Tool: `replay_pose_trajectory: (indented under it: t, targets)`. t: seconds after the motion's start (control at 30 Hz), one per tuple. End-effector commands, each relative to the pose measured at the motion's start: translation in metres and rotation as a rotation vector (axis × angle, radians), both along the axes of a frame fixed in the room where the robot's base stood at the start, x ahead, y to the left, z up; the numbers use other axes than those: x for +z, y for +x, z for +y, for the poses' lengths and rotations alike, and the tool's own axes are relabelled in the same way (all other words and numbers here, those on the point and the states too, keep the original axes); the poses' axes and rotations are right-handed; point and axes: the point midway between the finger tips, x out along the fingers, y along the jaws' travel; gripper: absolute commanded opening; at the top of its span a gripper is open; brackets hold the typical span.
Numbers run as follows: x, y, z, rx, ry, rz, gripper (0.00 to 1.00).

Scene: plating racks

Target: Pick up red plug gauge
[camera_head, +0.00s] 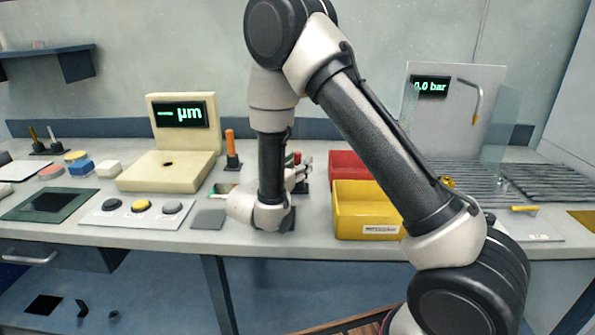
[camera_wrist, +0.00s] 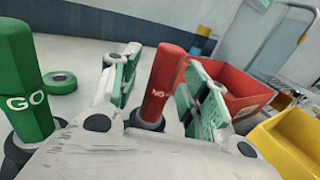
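The red plug gauge (camera_wrist: 164,82), marked NO-GO, stands upright in a dark round holder in the wrist view. My gripper (camera_wrist: 162,72) has its two green-padded fingers spread on either side of the red handle. A gap shows on the left side; the right finger looks close to the handle, and I cannot tell whether it touches. In the head view my gripper (camera_head: 301,172) is partly hidden by my wrist, and only the red top of the gauge (camera_head: 297,157) shows. A green gauge (camera_wrist: 24,85) marked GO stands to the left in the wrist view.
A red bin (camera_wrist: 238,92) and a yellow bin (camera_wrist: 292,140) stand close on the right. An orange-handled tool (camera_head: 231,148) stands left of my wrist in the head view, near a cream measuring station (camera_head: 170,172). A green ring (camera_wrist: 61,82) lies behind the green gauge.

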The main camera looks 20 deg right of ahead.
Motion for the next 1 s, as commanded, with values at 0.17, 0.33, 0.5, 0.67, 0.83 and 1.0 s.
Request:
replay_pose_trajectory:
  t: [0.17,0.33,0.5,0.67,0.83,1.0]
  targets:
    - [0.000,0.000,0.000,0.000,0.000,0.000,0.11]
    - [0.000,0.000,0.000,0.000,0.000,0.000,0.00]
    - [0.001,0.000,0.000,0.000,0.001,-0.001,0.00]
    - [0.016,0.000,0.000,0.000,0.002,-0.004,0.00]
    - [0.053,0.000,0.000,0.000,0.004,-0.005,0.00]
    - [0.085,0.000,0.000,0.000,0.003,-0.004,0.00]
